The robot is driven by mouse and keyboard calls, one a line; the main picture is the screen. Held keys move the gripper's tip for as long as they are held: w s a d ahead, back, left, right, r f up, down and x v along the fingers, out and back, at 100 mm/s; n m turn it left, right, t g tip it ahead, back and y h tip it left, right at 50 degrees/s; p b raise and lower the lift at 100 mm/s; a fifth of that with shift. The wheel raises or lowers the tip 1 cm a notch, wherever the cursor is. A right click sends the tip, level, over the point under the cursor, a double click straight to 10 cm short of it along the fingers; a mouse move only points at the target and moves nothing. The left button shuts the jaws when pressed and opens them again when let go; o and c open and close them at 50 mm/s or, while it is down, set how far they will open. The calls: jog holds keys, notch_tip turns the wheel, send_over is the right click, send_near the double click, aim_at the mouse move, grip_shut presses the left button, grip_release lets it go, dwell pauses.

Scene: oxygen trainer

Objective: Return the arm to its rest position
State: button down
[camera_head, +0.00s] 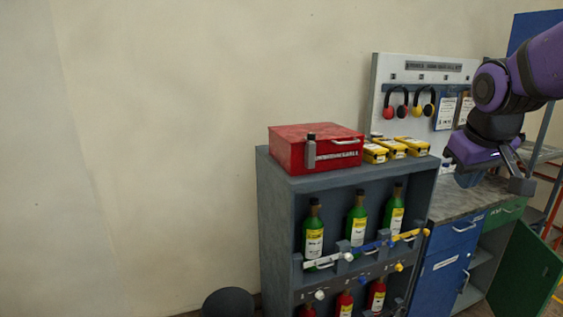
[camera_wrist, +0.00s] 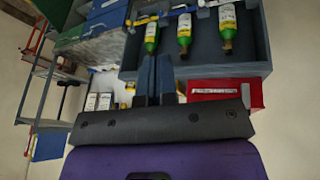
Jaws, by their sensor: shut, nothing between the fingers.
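My gripper (camera_head: 468,179) is at the right of the head view, under my purple wrist and in front of the counter and board. It is above the floor area right of the grey shelf. In the wrist view, my gripper (camera_wrist: 155,80) shows as two dark fingers side by side, shut with nothing between them. The wrist picture is upside down, with bottles pointing downward behind the fingers. My arm reaches in from the upper right edge of the head view.
A grey shelf (camera_head: 279,225) holds green and red bottles, with a red toolbox (camera_head: 300,152) and yellow boxes (camera_head: 390,148) on top. Right of it are a blue cabinet (camera_head: 442,268) with a grey counter and an open green door (camera_head: 527,275). Bare wall fills the left.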

jog(key=s+a+m+y, duration=0.1)
jog(key=s+a, duration=0.2)
jog(key=s, duration=1.3)
jog(key=shift+s+r+t+y, duration=0.15)
jog(key=shift+s+t+y, duration=0.15)
jog(key=shift+s, duration=0.1)
jog(key=c, duration=1.8)
grip_release()
jog(key=shift+a, duration=0.1)
